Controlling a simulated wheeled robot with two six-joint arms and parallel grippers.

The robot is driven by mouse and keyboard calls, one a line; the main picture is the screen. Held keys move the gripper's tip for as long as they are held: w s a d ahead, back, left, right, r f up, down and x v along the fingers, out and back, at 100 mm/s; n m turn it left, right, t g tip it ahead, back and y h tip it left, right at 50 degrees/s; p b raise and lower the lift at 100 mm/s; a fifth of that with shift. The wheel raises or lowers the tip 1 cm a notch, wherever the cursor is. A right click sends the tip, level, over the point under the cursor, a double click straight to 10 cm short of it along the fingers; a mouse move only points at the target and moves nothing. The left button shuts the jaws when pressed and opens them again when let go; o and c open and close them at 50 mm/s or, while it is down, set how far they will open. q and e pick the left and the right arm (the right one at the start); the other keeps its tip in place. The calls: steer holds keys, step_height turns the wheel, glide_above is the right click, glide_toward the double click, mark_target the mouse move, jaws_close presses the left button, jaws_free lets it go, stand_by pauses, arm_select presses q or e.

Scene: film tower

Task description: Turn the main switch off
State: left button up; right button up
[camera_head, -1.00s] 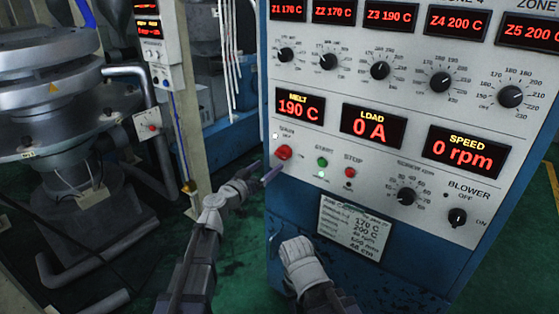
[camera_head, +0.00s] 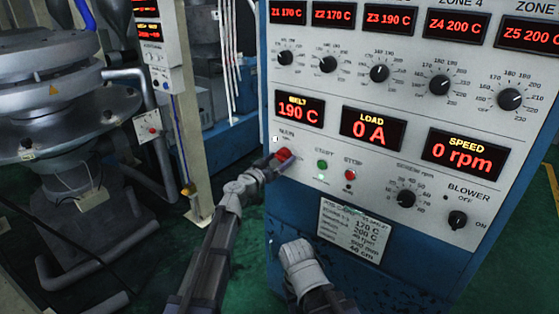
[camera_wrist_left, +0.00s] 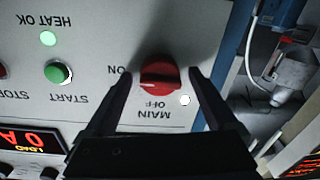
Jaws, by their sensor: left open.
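The main switch is a red knob (camera_head: 283,155) on the control panel. In the left wrist view the red knob (camera_wrist_left: 161,74) has ON printed to its left and MAIN OFF below it, upside down. Its white mark lies at the lower left, toward the ON side. My left gripper (camera_head: 274,164) is at the knob in the head view. In the left wrist view its dark fingers (camera_wrist_left: 160,80) are open, one on each side of the knob; contact cannot be told. My right arm shows low in the head view, but its gripper is not visible.
A green START button (camera_wrist_left: 57,72) and a red STOP button (camera_head: 350,175) sit beside the switch. A lit white lamp (camera_wrist_left: 185,100) is close to the knob. The LOAD display (camera_head: 373,128) reads 0 A. A pale post (camera_head: 180,110) stands left of the panel.

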arm_select(q)
steer(key=c, duration=1.3)
steer(key=shift+c, duration=0.2)
steer(key=shift+n, duration=0.3)
steer(key=n, duration=0.3)
steer(key=shift+n, duration=0.4)
steer(key=n+p, duration=0.1)
steer(key=n, duration=0.3)
steer(key=shift+r, duration=0.1)
steer(key=n, duration=0.4)
steer(key=shift+n+g, duration=0.3)
steer(key=shift+n, duration=0.1)
steer(key=n, duration=0.3)
steer(key=shift+r+n, duration=0.1)
steer(key=shift+n, duration=0.6)
